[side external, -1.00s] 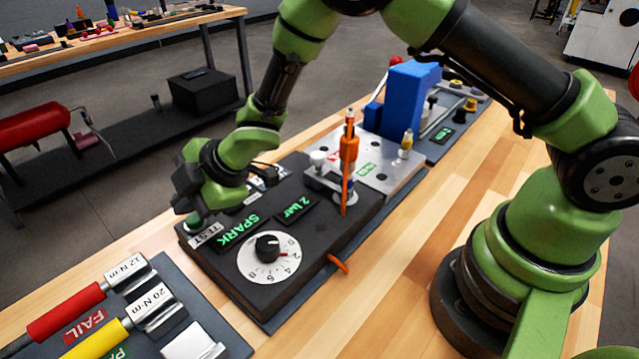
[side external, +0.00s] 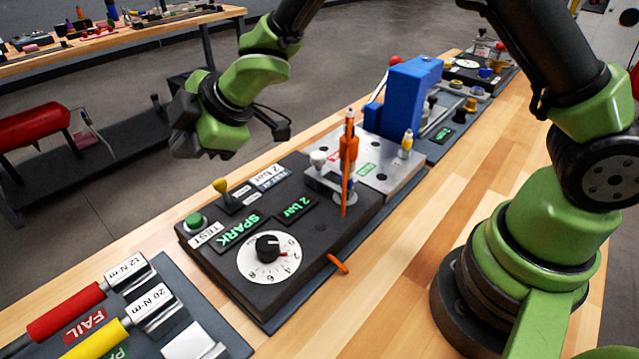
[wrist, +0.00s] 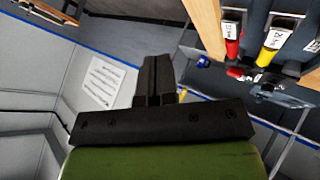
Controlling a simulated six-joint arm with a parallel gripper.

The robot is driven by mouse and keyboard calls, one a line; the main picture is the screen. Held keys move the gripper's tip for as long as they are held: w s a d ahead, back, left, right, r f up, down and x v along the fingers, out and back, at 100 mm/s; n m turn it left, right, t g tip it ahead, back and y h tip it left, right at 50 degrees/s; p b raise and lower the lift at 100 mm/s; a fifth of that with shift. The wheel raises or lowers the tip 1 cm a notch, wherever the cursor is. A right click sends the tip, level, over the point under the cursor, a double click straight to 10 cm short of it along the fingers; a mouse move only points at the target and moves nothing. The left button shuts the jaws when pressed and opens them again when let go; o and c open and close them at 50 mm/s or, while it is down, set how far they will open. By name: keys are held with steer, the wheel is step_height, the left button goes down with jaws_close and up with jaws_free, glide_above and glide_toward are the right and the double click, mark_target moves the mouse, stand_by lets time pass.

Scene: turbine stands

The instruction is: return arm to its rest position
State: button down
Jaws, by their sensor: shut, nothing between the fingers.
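My gripper (side external: 192,140) is in the air above and behind the far left end of the black test box (side external: 225,270). It is apart from the box and holds nothing. In the wrist view its two dark fingers (wrist: 154,80) are together. The green TEST button (side external: 195,222) and the yellow-tipped lever (side external: 222,187) on the box are uncovered. The displays read SPARK and 2 bar. The dial (side external: 268,257) has a black knob. An orange tool (side external: 348,160) stands upright at the box's right end.
A red-handled wrench (side external: 65,312) and a yellow-handled wrench (side external: 100,338) lie at the lower left. A blue block (side external: 408,95) stands on a grey plate behind the orange tool. The bench front (side external: 400,270) is clear. A shelf with a red cylinder (side external: 35,128) is beyond.

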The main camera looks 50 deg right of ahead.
steer(key=s+d+r+m+t+h, duration=0.1)
steer(key=s+d+r+m+h, duration=0.1)
steer(key=s+d+r+m, duration=0.3)
steer(key=s+d+r+m+h, duration=0.2)
steer(key=d+r+m, duration=0.2)
steer(key=d+r, duration=0.35)
steer(key=s+d+r+m+g+y, duration=0.1)
steer(key=s+d+m, duration=0.1)
steer(key=s+m, duration=0.8)
steer(key=s, duration=0.9)
steer(key=shift+s+d+r+g, duration=0.2)
steer(key=shift+s+d+g, duration=0.1)
steer(key=shift+s, duration=0.1)
steer(key=c, duration=1.8)
jaws_free()
